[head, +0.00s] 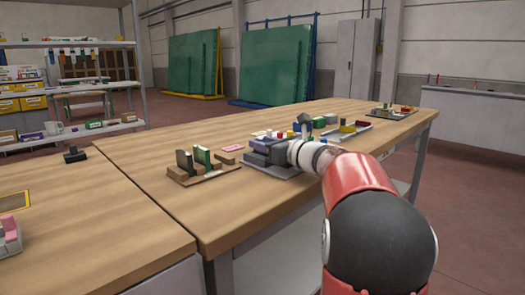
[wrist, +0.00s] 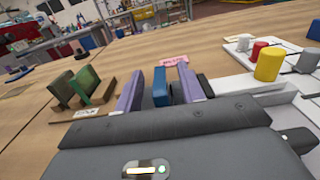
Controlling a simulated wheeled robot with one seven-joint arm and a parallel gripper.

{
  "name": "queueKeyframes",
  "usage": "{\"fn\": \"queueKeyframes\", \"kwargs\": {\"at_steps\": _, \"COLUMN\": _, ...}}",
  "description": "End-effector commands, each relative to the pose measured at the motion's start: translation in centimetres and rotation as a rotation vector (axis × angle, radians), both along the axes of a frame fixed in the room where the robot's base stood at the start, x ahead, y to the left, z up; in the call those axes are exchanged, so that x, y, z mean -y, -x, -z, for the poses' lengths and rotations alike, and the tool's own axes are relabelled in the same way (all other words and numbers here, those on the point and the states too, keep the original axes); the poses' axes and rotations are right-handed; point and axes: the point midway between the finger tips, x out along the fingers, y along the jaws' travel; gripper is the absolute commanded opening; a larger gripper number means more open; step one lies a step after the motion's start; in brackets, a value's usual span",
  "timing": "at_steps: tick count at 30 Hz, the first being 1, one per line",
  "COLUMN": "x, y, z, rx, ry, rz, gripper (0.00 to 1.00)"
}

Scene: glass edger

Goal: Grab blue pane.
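The blue pane (wrist: 160,88) stands upright in the wrist view, in the middle just beyond the grey gripper body. My gripper (wrist: 159,88) shows two lavender fingers, one on each side of the blue pane. Gaps show between the pane and both fingers, so the gripper is open and empty. The pane's lower part is hidden by the gripper body. In the head view my gripper (head: 268,144) is low over the bench, and I cannot clearly make out the blue pane there.
A wooden rack (head: 207,177) with a brown and a green pane (head: 202,156) stands left of my gripper. A pink label (head: 233,148) lies behind. To the right are a yellow cylinder (wrist: 268,64) and other small parts on a pale tray.

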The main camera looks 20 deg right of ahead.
Motion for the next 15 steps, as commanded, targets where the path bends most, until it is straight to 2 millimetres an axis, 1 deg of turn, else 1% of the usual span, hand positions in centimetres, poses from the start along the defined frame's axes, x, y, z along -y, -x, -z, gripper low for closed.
{"fn": "queueKeyframes", "kwargs": {"at_steps": 3, "x": -0.19, "y": -0.67, "z": 0.02, "rx": 0.000, "ry": -0.001, "rz": 0.002, "gripper": 0.39}}
{"fn": "queueKeyframes", "kwargs": {"at_steps": 9, "x": -0.21, "y": -0.70, "z": 0.03, "rx": 0.000, "ry": -0.001, "rz": 0.002, "gripper": 0.39}}
{"fn": "queueKeyframes", "kwargs": {"at_steps": 15, "x": -0.21, "y": -0.68, "z": 0.02, "rx": 0.000, "ry": -0.001, "rz": 0.002, "gripper": 0.13}}
